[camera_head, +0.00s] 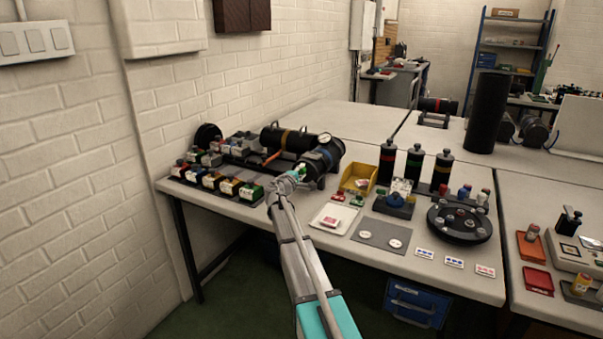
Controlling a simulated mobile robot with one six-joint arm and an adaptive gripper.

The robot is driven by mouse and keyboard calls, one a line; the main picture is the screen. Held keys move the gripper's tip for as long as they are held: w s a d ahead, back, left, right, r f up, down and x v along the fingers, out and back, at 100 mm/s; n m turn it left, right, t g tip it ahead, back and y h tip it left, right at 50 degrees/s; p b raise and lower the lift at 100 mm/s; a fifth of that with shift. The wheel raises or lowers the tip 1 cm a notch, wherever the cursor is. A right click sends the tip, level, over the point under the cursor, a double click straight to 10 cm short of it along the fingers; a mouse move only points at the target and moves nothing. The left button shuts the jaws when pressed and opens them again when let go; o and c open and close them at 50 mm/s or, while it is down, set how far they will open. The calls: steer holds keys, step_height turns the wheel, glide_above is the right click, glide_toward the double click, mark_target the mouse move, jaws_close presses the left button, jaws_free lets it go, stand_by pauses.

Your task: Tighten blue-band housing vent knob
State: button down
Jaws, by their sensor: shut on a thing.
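A black cylindrical housing (322,160) lies on its side on the table at centre left, with a bluish band near its front end. A round white-faced gauge (325,138) sits above it. My arm reaches up from the bottom of the view. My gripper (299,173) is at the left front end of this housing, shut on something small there. The spot lies where the vent knob would be, but the knob itself is hidden by the fingers. A bit of green and white shows at the fingertips.
Another black housing (284,138) with an orange band lies behind. Several coloured blocks (229,186) line the left edge. A yellow bin (357,178), white tray (334,217), several upright black bottles (414,163) and a round black tray (460,222) stand to the right.

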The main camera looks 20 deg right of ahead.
steer(key=m, duration=0.5)
steer(key=shift+m, duration=0.4)
steer(key=m, duration=0.5)
steer(key=shift+f, duration=0.1)
steer(key=m, duration=0.5)
steer(key=shift+m, duration=0.4)
steer(key=m, duration=0.5)
steer(key=shift+m, duration=0.4)
steer(key=shift+c, duration=2)
jaws_free()
steer(key=shift+w, duration=0.1)
steer(key=shift+a, duration=0.2)
